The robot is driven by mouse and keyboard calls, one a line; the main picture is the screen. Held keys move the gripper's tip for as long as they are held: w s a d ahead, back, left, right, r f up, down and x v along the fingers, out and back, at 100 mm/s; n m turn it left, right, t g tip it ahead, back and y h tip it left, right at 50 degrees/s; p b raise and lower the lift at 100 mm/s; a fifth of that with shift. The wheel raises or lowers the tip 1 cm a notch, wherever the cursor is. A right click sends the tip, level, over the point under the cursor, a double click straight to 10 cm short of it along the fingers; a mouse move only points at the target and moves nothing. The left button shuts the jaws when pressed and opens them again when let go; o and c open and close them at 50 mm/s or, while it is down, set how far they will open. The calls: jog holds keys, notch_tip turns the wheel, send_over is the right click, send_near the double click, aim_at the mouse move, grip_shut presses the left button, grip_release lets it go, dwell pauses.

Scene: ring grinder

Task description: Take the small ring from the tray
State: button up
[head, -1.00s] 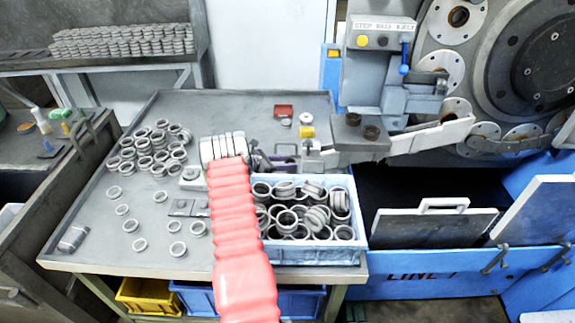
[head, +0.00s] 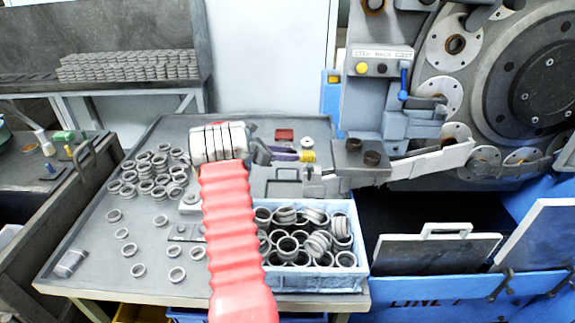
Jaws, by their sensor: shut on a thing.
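My gripper (head: 285,154) is at the end of my red arm, above the grey table behind the light blue tray. The light blue tray (head: 318,283) stands at the table's front right and holds many grey metal rings (head: 287,244), piled and tilted. I cannot tell which of them are the small kind. My arm passes in front of the tray's left side and hides part of it.
Loose grey rings (head: 160,165) lie on the table's left. A red block (head: 284,135), a yellow piece (head: 307,157) and a white round piece (head: 307,143) lie near my gripper. The grinder (head: 500,90) with a grey chute (head: 430,160) stands right. A stacked shelf (head: 130,65) is back left.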

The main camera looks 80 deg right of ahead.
jog(key=shift+r, duration=0.4)
dwell(0.3)
